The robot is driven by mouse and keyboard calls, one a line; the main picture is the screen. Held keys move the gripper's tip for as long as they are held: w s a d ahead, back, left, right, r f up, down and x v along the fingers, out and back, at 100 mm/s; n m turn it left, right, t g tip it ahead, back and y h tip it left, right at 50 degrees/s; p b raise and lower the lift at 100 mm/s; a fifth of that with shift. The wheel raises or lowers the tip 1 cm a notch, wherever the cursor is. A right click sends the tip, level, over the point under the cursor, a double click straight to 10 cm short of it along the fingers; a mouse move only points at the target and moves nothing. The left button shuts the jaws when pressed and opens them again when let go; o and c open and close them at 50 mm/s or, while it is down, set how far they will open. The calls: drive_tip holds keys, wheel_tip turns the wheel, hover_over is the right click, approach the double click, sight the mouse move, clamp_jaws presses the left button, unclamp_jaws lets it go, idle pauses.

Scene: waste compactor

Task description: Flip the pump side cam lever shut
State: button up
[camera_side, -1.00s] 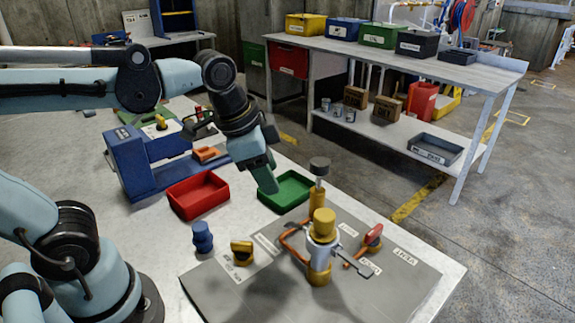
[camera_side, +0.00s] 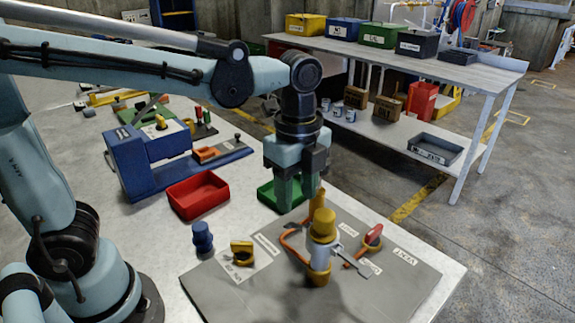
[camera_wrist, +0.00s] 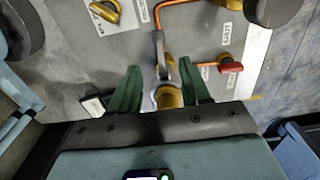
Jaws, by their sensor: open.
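The pump-like fitting with a yellow cap (camera_side: 323,222) and a silver body stands on the grey plate. A silver lever (camera_side: 355,262) sticks out from its right side, roughly level. I cannot tell whether the fingers touch either. The grey knob on the yellow post (camera_side: 317,203) is hidden behind my gripper.
A red-handled valve (camera_side: 371,236) stands right of the fitting, and an orange pipe (camera_side: 290,240) curves on its left.

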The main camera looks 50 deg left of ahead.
sight(296, 225)
drive_tip(key=shift+f, duration=3.15)
drive_tip(key=shift+c, duration=0.3)
clamp_jaws()
